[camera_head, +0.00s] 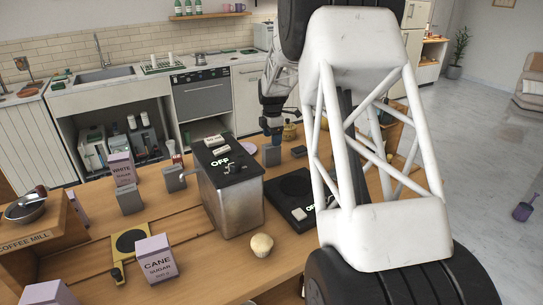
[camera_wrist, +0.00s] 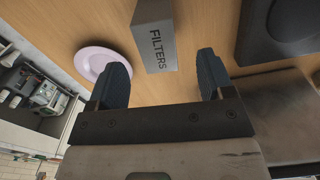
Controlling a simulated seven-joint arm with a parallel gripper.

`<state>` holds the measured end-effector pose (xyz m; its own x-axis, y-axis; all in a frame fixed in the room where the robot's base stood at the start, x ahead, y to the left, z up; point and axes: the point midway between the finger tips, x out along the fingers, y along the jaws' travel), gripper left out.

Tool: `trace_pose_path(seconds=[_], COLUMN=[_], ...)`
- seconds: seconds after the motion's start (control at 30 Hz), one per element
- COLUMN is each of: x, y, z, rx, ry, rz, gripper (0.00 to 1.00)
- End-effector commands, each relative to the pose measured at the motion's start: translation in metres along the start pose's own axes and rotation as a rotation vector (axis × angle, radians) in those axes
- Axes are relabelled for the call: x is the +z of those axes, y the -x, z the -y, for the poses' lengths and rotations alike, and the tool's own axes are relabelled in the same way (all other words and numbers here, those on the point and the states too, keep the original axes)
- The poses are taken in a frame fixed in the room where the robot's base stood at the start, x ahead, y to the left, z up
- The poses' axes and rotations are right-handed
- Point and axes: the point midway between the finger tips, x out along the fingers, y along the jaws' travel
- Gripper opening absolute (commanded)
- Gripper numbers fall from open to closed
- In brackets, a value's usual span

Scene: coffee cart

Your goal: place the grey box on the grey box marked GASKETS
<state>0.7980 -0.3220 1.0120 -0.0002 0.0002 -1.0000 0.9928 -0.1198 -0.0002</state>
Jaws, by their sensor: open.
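A grey box marked FILTERS (camera_wrist: 155,38) shows in the wrist view, just beyond and between the two fingertips of my gripper (camera_wrist: 162,66). The fingers are spread and nothing is held. In the head view my gripper (camera_head: 273,135) is over a grey box (camera_head: 271,156) beside the dark-topped machine, apparently the same box. Two other grey boxes stand on the left of the counter: one (camera_head: 130,200) below the white sugar box, and one (camera_head: 174,179) near the machine. I cannot read GASKETS on either.
The metal machine (camera_head: 238,205) marked OFF stands mid-counter. A pale plate (camera_head: 248,149) lies behind it, and a black scale-like slab (camera_head: 297,206) at its right. A CANE sugar box (camera_head: 156,259), a muffin (camera_head: 262,245) and a yellow-framed black pad (camera_head: 128,241) are in front.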

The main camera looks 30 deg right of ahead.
Motion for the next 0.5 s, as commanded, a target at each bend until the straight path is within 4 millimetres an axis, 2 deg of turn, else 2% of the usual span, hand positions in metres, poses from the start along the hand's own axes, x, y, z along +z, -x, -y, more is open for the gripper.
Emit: trace_pose_path(seconds=[0.13,0.5], x=[-0.0001,-0.0001], y=[-0.0101,-0.0127], z=[-0.0001,-0.0002], rx=[0.0,0.0], ry=[0.0,0.0], rz=[0.0,0.0], gripper=[0.74,0.74])
